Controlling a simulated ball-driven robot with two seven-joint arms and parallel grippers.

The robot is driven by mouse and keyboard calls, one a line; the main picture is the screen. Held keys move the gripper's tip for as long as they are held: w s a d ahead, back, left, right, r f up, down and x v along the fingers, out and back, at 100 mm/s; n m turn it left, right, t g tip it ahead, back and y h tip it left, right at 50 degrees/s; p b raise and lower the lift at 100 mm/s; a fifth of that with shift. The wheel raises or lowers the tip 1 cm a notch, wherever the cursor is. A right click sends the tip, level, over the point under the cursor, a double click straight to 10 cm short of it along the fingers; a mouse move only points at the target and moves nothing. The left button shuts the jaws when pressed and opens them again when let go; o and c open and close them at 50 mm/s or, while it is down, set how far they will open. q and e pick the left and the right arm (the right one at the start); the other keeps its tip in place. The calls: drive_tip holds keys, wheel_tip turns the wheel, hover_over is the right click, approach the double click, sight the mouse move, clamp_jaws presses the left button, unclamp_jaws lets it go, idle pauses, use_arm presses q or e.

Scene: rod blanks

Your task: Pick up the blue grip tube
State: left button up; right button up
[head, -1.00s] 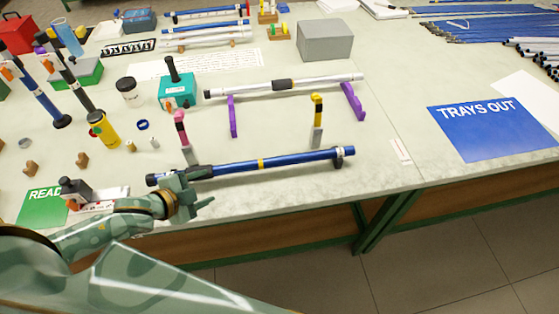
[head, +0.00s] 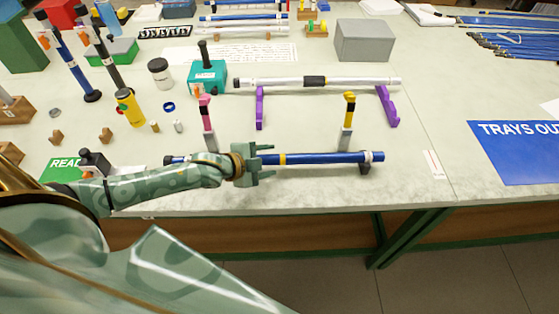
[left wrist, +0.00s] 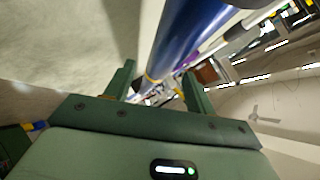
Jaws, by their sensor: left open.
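In the left wrist view the tube (left wrist: 187,38) runs large from the top towards the space between the open fingers (left wrist: 158,82). I cannot tell whether the fingers touch it. My right gripper is not in view.
Pink-topped (head: 206,122) and yellow-topped (head: 347,122) uprights stand just behind the tube. Farther back, a silver tube (head: 355,82) rests on purple supports (head: 388,106). A teal box (head: 207,77) and a yellow bottle (head: 128,107) stand to the left.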

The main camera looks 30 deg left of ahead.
sight(270, 161)
use_arm(q)
drive_tip(key=x, duration=0.3)
drive_tip(key=shift+f+b, duration=0.2)
drive_tip(key=shift+b, duration=0.15)
drive_tip(key=shift+r, duration=0.1)
drive_tip(key=c, duration=1.1)
